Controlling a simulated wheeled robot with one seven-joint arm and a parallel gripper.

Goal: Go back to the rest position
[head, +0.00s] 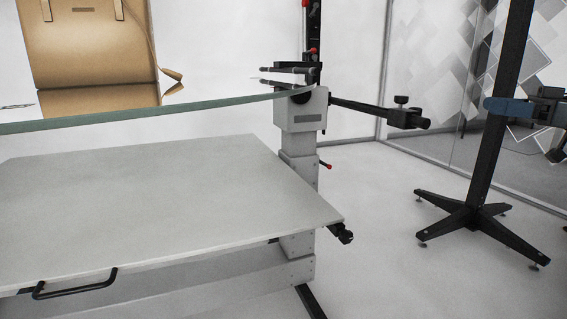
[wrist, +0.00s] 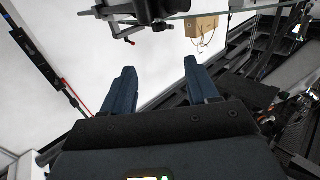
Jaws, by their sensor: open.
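My gripper (wrist: 159,68) shows in the wrist view with its two dark blue fingers spread wide. Nothing is between the fingers, only a pale blank surface behind them. In the head view, the blue fingers of my gripper (head: 519,130) show at the right edge, partly cut off by the frame. There they appear in front of a black stand, well to the right of the turntable's glass plate (head: 215,107).
A tan bag (head: 92,55) stands on the glass plate; it also shows in the wrist view (wrist: 203,26). Below is a grey tabletop (head: 165,195) with a black handle. A grey column (head: 301,112) bears a side arm and clamp (head: 405,117). A black stand (head: 476,213) is at right.

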